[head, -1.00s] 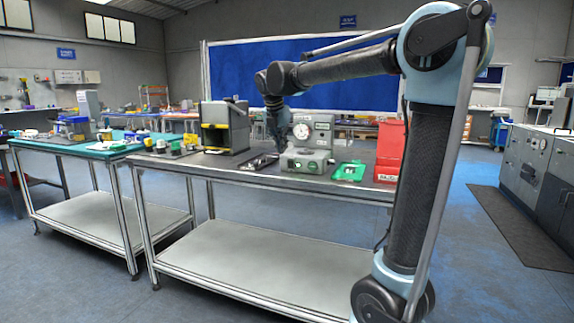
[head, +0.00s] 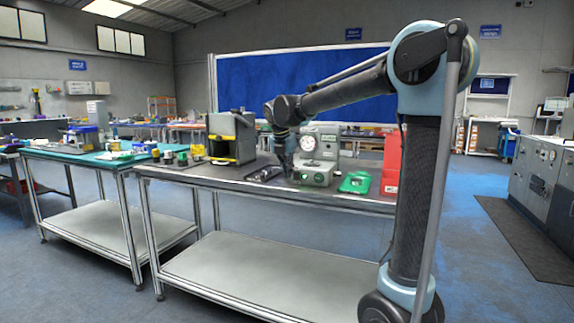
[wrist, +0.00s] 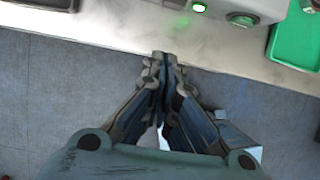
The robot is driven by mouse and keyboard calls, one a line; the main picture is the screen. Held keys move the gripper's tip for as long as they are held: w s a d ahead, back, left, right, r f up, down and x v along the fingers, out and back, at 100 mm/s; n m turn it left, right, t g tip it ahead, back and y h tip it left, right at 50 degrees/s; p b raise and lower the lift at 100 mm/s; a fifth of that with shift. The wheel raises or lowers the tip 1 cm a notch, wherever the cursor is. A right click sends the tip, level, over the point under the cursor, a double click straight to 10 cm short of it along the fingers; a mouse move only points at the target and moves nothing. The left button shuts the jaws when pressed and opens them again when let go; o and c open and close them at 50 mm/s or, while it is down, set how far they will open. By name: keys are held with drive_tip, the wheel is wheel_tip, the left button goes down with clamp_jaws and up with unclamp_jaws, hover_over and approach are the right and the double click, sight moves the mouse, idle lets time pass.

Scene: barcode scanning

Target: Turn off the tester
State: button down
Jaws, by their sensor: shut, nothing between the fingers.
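The tester (head: 327,146) is a grey-green machine with a round white dial and a low front box, standing on the middle bench. In the wrist view its lower front edge (wrist: 222,8) shows at the top, with a lit green button (wrist: 199,7) and a wider green button (wrist: 242,19). My gripper (head: 290,172) is at the tester's front left in the head view, partly covering it. In the wrist view my gripper (wrist: 164,56) is shut and empty, its fingertips over the bench's front edge, below and left of the buttons. They look apart from the buttons.
A green tray (head: 355,182) lies right of the tester, with a red bin (head: 392,165) beyond it. A black tray (head: 263,174) and a black-and-yellow machine (head: 231,137) stand to the left. The floor (wrist: 60,95) in front of the bench is clear.

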sight(297, 176)
drive_tip(key=w+f, duration=0.1)
drive_tip(key=w, duration=0.1)
drive_tip(key=w+d+f, duration=0.1)
drive_tip(key=w+f, duration=0.1)
drive_tip(key=shift+d, duration=0.15)
drive_tip(key=shift+w+d, duration=0.15)
drive_tip(key=shift+w, duration=0.4)
drive_tip(key=shift+a+r, duration=0.1)
drive_tip(key=shift+a, duration=0.1)
